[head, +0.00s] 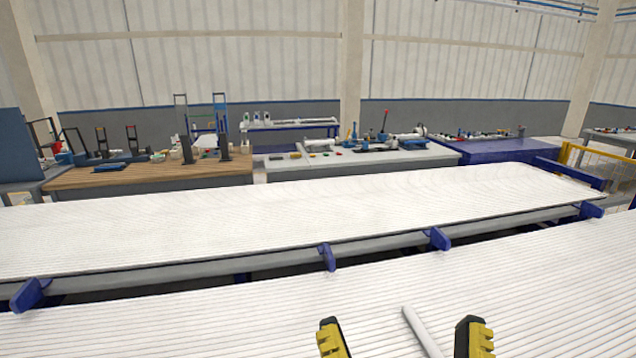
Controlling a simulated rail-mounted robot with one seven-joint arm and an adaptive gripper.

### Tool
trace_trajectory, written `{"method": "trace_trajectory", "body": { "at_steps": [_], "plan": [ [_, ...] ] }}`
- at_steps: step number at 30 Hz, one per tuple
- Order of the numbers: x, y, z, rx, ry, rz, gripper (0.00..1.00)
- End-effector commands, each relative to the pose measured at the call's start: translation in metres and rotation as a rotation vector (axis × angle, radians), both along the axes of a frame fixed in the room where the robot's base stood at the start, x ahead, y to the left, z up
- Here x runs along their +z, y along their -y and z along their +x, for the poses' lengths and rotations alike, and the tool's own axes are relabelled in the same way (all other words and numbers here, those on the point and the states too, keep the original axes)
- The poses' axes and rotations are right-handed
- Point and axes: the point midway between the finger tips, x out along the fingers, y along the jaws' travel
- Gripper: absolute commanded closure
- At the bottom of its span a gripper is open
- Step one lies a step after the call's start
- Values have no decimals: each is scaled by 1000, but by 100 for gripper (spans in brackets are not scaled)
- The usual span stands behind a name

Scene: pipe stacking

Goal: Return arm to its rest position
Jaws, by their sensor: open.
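My gripper (403,338) shows at the bottom edge of the head view, right of the middle. Its two black and yellow fingertips are apart, so it is open. A single white pipe (420,328) lies between the fingertips in the picture, at a slant to the rows below. I cannot tell whether it touches either finger. The rest of my arm is out of view. A near layer of white pipes (540,290) fills the lower right, and a far layer of white pipes (280,220) lies behind it.
Blue brackets (327,257) stand along a grey rail (200,270) between the two layers. Behind are a wooden workbench (150,178) with tools, a grey-topped bench (350,162) and a blue bench (495,150). A yellow barrier (600,160) stands at the far right.

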Motion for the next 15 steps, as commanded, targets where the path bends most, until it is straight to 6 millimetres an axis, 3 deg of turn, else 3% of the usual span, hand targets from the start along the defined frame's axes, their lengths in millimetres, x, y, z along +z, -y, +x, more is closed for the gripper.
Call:
{"method": "trace_trajectory", "body": {
  "at_steps": [1, 8, 15],
  "plan": [
    [27, 0, 4, 7, -10, 15, 6],
    [109, 0, 5, 6, -18, 12, 6],
    [216, 0, 5, 6, -20, 14, 6]
  ]
}}
